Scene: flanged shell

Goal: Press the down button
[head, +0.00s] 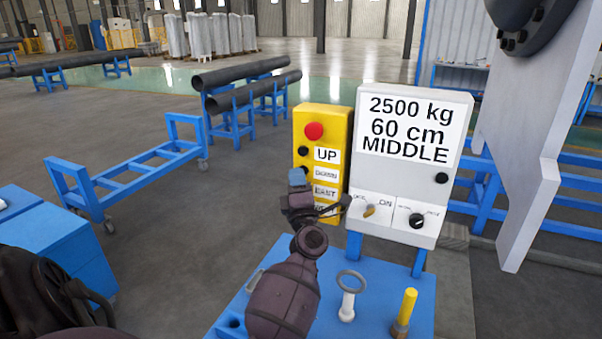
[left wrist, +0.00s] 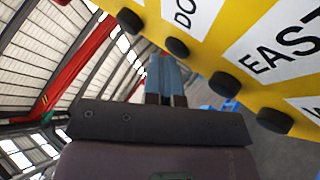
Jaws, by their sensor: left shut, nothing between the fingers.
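The yellow control box (head: 339,150) stands upright, with a red button (head: 314,130) above a column of black buttons and white labels. The down button (left wrist: 177,47) is a black knob beside the label starting "DO" in the left wrist view. In the head view, my left gripper partly covers that spot. My left gripper (head: 297,178) is shut and empty, in front of the box at its lower left. Its blue fingertips (left wrist: 163,65) appear just beside the down button in the left wrist view; I cannot tell whether they touch it. My right gripper is not in view.
A white panel (head: 405,190) reading "2500 kg 60 cm MIDDLE" stands close right of the box. The blue stand (head: 385,290) below carries a ring-topped pin (head: 347,305) and a yellow-handled item (head: 405,310). A large pale plate (head: 520,150) is at far right. A blue cart (head: 135,165) stands left.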

